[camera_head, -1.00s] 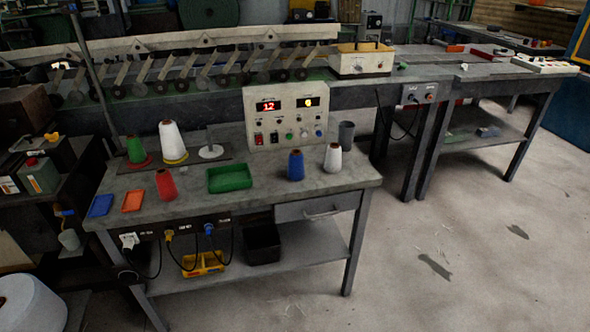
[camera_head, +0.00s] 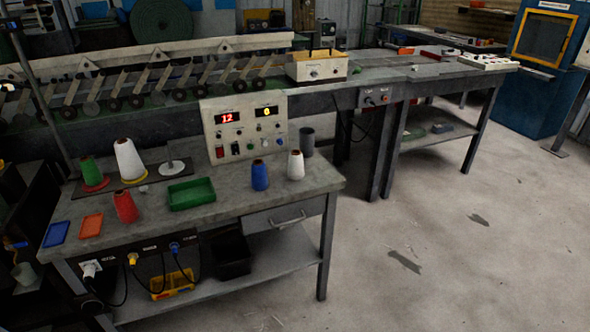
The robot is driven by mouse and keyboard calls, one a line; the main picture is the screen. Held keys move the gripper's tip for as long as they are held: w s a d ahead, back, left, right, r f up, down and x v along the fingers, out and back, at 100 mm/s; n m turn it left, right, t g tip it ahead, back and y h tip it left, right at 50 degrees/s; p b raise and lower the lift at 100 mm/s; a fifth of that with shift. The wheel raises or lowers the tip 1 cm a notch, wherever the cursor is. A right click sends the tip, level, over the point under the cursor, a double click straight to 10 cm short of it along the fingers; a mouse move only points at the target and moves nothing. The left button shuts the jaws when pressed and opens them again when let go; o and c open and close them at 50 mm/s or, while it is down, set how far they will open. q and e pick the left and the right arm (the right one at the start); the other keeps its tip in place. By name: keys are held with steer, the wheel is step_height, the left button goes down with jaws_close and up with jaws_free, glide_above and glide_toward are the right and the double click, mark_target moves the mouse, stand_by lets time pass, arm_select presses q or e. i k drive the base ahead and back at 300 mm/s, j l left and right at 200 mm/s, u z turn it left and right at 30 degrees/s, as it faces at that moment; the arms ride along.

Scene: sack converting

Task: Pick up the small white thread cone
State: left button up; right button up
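The small white thread cone (camera_head: 296,166) stands upright near the right end of the grey workbench (camera_head: 318,178), just right of a blue cone (camera_head: 260,176). A larger white cone (camera_head: 129,160) stands on a yellow base at the back left of the bench. Neither of my grippers shows in the head view, so their state is hidden.
A control panel (camera_head: 245,129) and a dark grey cup (camera_head: 307,142) stand behind the small cones. A green tray (camera_head: 191,194), a red cone (camera_head: 124,207) and a green cone (camera_head: 91,171) are further left. The floor (camera_head: 450,240) to the right is clear.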

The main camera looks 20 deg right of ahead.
mark_target(296, 171)
steer(key=i+l, duration=0.15)
steer(key=l, duration=0.25)
steer(key=i+l, duration=0.15)
steer(key=l, duration=0.2)
steer(key=i+l, duration=0.15)
steer(key=l, duration=0.25)
steer(key=i+l, duration=0.2)
steer(key=l, duration=0.15)
steer(key=i+l, duration=0.15)
steer(key=l, duration=0.2)
